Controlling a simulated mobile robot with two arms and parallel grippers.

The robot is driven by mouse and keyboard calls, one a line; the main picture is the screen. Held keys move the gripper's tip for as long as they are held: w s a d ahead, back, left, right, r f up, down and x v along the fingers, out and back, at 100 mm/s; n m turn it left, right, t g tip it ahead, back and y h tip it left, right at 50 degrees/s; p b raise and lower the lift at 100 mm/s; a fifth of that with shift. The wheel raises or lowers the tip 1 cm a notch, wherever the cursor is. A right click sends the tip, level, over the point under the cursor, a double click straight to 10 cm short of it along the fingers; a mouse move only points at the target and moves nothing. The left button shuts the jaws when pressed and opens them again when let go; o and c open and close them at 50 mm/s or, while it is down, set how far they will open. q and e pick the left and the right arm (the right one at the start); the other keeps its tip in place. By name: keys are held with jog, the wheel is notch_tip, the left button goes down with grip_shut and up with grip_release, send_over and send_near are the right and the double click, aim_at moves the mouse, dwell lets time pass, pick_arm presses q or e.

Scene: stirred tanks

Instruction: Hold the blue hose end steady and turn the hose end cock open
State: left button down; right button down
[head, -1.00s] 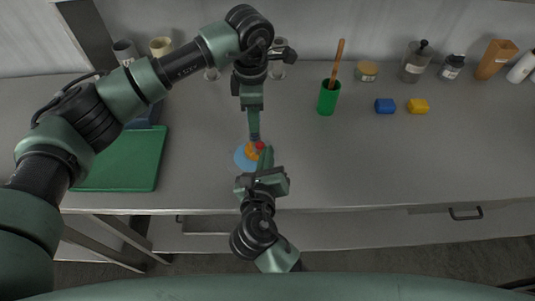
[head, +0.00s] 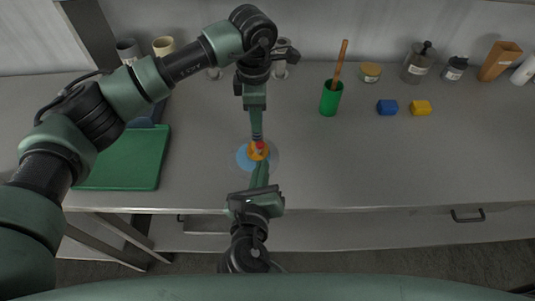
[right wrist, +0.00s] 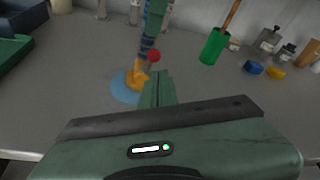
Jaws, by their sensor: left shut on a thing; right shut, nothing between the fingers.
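The orange hose end cock (head: 258,153) with a red knob (head: 259,145) stands over a pale blue disc (head: 243,157) on the grey bench. In the right wrist view, the ribbed blue hose end (right wrist: 146,48) rises from the orange cock (right wrist: 137,78), and the red knob (right wrist: 153,56) sticks out on its right. My left gripper (head: 257,136) reaches down from behind and is shut on the blue hose end. My right gripper (head: 263,165) is shut and empty on the near side. Its fingertips (right wrist: 158,76) show just right of the cock; contact cannot be told.
A green board (head: 125,160) lies at left. A green cup (head: 331,100) with a brown stick, a blue block (head: 387,107) and a yellow block (head: 421,108) stand at right. Jars line the back. The front right of the bench is clear.

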aim_at(260, 148)
jog(key=s, duration=0.1)
jog(key=s+a, duration=0.1)
jog(key=s, duration=0.2)
jog(key=shift+s+a+r, duration=0.2)
jog(key=shift+a, duration=0.05)
jog(key=c, duration=1.5)
grip_release()
jog(key=shift+o, duration=0.3)
jog(key=m+t, duration=0.1)
jog(key=f+m+t, duration=0.1)
jog(key=m, duration=0.1)
jog(key=shift+w+d+y, duration=0.15)
jog(key=shift+d+y, duration=0.15)
jog(key=shift+d, duration=0.1)
jog(key=w, duration=0.4)
jog(key=w+m+t+y, duration=0.1)
jog(key=w, duration=0.3)
jog(key=w+m, duration=0.1)
jog(key=w, duration=0.3)
jog(key=shift+d+f+t, duration=0.15)
jog(key=shift+f+t, duration=0.25)
